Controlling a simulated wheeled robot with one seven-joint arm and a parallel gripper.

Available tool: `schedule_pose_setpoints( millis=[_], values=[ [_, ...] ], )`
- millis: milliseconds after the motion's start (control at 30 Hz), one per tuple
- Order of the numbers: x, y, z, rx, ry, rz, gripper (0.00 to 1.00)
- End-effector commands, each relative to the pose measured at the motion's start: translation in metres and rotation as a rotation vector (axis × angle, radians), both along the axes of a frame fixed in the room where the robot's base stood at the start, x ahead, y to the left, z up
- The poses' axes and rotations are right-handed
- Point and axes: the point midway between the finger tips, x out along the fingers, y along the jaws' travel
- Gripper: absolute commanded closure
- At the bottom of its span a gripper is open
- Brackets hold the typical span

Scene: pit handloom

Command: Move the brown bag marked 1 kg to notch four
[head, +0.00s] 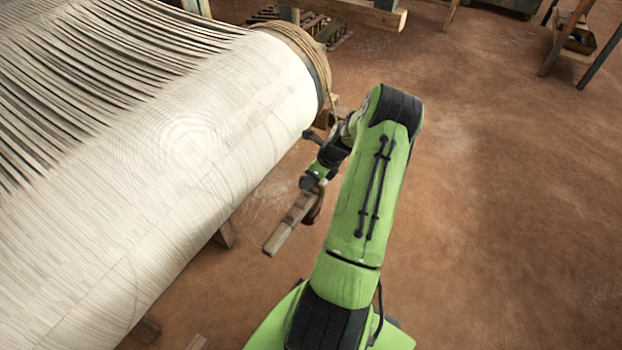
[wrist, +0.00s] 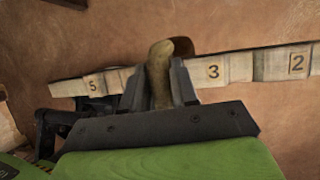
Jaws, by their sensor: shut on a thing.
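My gripper (wrist: 160,88) is shut on a tan-brown upright piece (wrist: 160,70), which looks like the top or loop of the brown bag. The 1 kg mark does not show. A pale wooden bar (wrist: 240,66) with numbered plates runs across the wrist view, with 5 at left and 3 and 2 at right. My gripper covers the stretch between 5 and 3, so notch four is hidden. In the head view my gripper (head: 313,181) is over the bar (head: 284,230), and a dark brown shape (head: 314,210) hangs beside it, partly hidden.
The large warp-wound beam (head: 190,140) of the loom fills the left, close to my arm. Its rope-wrapped end (head: 300,45) is behind my gripper. The earthen floor (head: 500,200) at right is clear. A wooden stand (head: 575,45) is at the far right.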

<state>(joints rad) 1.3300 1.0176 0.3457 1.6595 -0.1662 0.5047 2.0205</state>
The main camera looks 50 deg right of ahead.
Motion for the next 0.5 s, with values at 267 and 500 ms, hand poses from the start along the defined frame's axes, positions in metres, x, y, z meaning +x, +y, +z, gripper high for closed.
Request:
schedule_pose_setpoints(
  millis=[267, 500],
  values=[
    [-0.0003, 0.0004, -0.0059, 0.001, 0.001, 0.0, 1.0],
    [-0.0015, 0.0011, -0.0085, 0.003, 0.006, -0.001, 0.68]
  ],
)
